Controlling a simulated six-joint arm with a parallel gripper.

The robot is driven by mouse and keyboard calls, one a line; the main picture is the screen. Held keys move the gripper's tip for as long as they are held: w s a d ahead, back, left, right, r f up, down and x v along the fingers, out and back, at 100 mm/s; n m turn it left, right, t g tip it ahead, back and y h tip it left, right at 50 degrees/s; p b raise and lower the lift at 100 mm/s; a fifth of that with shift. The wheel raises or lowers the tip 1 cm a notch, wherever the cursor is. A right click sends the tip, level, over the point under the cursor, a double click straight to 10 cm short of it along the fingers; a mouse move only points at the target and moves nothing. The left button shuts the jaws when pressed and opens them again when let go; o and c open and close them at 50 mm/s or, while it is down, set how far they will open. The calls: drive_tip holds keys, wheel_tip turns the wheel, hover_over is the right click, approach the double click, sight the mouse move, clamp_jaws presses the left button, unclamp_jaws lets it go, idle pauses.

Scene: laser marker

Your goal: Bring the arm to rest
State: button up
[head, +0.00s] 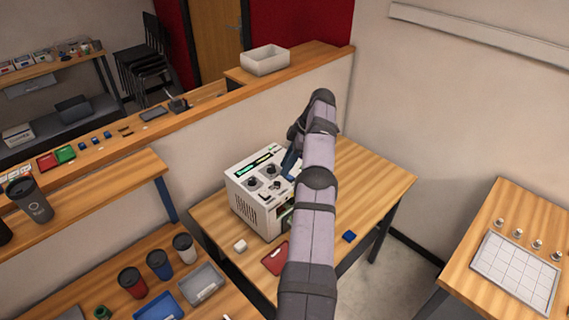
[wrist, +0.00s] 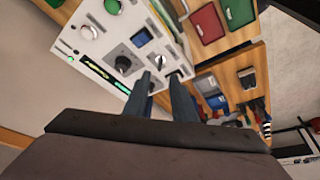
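My gripper (head: 290,163) is beside the upper right of the white laser marker box (head: 241,188) in the head view, with its blue-grey fingers pointing down toward the control panel. In the wrist view the two fingers of my gripper (wrist: 159,82) stand apart with a gap between them, and nothing shows held there. The panel of the laser marker (wrist: 97,45) lies just beyond the fingertips, with black knobs, green displays and a blue square. I cannot tell whether a finger touches the panel. My arm hides part of the box's right side.
The box stands on a wooden table (head: 377,185). A low wall (head: 215,140) runs behind. A gridded tray (head: 515,270) lies on the right table.

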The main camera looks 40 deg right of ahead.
drive_tip(key=shift+d+r, duration=0.1)
drive_tip(key=shift+r, duration=0.1)
idle(0.5)
drive_tip(key=a+m+g+h+b, duration=0.25)
drive_tip(key=a+m+b, duration=0.3)
drive_tip(key=a, duration=2.05)
drive_tip(key=s+a+f+m+b, duration=0.2)
drive_tip(key=s+a+f, duration=0.2)
drive_tip(key=s+a, duration=0.3)
drive_tip(key=s+a+f+m+b, duration=0.1)
drive_tip(key=s+a+f, duration=0.3)
drive_tip(key=s, duration=1)
drive_tip(key=a+h, duration=0.1)
drive_tip(key=a, duration=0.2)
drive_tip(key=shift+s+a+m+g+b, duration=0.3)
drive_tip(key=shift+s+m+g+b, duration=0.05)
drive_tip(key=shift+s+b, duration=0.05)
drive_tip(key=shift+o, duration=0.4)
